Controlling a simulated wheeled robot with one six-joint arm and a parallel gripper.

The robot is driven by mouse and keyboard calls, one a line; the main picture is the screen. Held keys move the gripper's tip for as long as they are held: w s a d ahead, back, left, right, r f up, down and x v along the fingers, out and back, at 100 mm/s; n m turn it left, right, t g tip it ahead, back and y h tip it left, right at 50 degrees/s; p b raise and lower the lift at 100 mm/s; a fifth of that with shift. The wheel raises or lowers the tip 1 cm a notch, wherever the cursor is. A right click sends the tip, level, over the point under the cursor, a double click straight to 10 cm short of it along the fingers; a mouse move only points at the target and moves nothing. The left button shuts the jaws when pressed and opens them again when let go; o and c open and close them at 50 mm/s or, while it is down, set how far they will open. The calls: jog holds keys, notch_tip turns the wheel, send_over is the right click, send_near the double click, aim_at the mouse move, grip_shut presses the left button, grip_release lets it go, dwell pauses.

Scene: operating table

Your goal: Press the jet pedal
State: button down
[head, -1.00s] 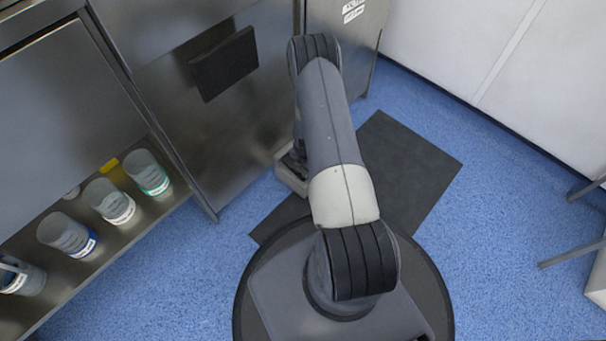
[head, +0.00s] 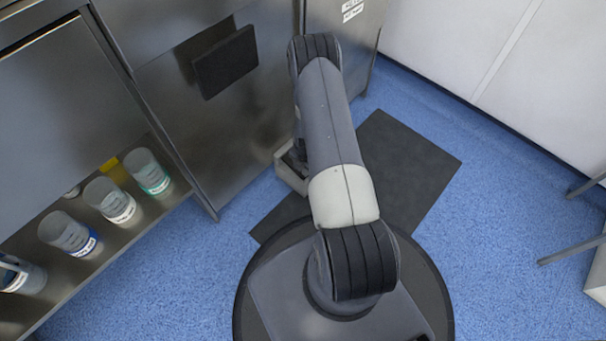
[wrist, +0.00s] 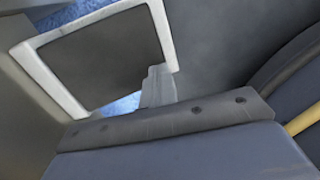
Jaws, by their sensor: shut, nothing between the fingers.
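The jet pedal is a dark pad in a pale grey frame (head: 287,172) on the floor at the foot of the steel cabinet, partly hidden behind my arm in the head view. In the wrist view its dark pad (wrist: 105,58) fills the upper left, inside the pale frame (wrist: 167,35). My gripper (wrist: 158,84) is shut and empty, its fingers overlapping the lower right corner of the pedal in that view. I cannot tell whether they touch it. The head view hides the gripper behind my arm.
A dark mat (head: 410,165) lies on the blue floor right of the pedal. The steel cabinet (head: 225,130) stands close on the left, with a black panel (head: 225,62) on it. Several labelled jars sit on a shelf (head: 150,222). Stool legs (head: 570,252) are at far right.

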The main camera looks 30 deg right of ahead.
jog(key=shift+w+d, duration=0.35)
jog(key=shift+w, duration=0.2)
jog(key=shift+s, duration=0.1)
jog(key=shift+s+a+f, duration=0.1)
jog(key=shift+s+a, duration=0.35)
jog(key=shift+s, duration=0.25)
jog(key=shift+w, duration=0.1)
jog(key=shift+w+d, duration=0.45)
jog(key=shift+w, duration=0.25)
jog(key=shift+s, duration=0.15)
jog(key=shift+s+a, duration=0.45)
jog(key=shift+s, duration=0.2)
